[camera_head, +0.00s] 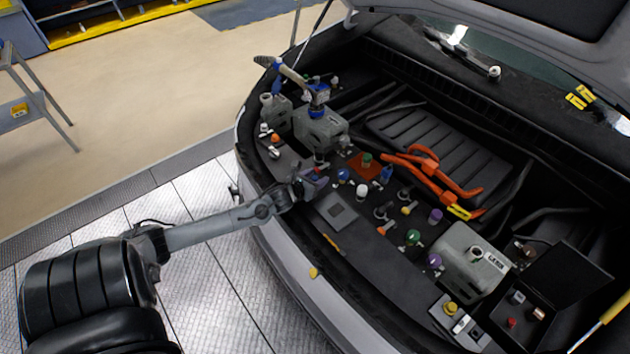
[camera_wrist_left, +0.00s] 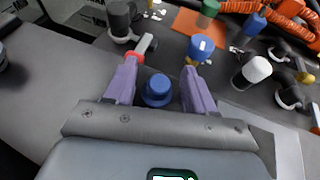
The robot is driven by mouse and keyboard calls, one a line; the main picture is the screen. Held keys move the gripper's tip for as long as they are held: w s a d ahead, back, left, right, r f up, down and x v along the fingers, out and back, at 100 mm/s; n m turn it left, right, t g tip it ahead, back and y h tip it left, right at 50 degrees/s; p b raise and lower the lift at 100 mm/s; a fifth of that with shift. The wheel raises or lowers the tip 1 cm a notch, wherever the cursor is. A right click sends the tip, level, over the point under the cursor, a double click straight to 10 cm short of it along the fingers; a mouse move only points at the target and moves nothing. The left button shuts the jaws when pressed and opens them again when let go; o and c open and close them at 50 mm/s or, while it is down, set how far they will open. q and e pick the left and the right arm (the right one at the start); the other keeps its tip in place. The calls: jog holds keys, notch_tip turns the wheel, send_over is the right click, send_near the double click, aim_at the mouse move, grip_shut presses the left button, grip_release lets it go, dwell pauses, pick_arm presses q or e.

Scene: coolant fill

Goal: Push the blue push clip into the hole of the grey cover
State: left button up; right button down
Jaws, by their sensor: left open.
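My left gripper (camera_head: 318,174) is low over the dark panel at the front of the engine bay. It also shows in the left wrist view (camera_wrist_left: 163,66), its two purple fingers apart. A blue round, flanged piece (camera_wrist_left: 157,91), which looks like the push clip, lies between the fingers, with gaps on both sides. I cannot make it out in the head view. A flat grey plate (camera_head: 337,210) with a darker square lies right of the gripper; I cannot tell whether it is the grey cover, and no hole is clear. My right gripper is not in view.
A blue cap (camera_wrist_left: 200,47) stands by the right fingertip, and a grey piece with a red ring touches or overlaps the left one. A white cap (camera_head: 362,190), an orange mat (camera_head: 368,165) and several coloured caps crowd the panel. Orange cables (camera_head: 430,172) lie behind.

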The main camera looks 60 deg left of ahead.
pick_arm(q)
jog(key=shift+c, duration=0.4)
jog(key=c, duration=0.8)
jog(key=shift+r, duration=0.15)
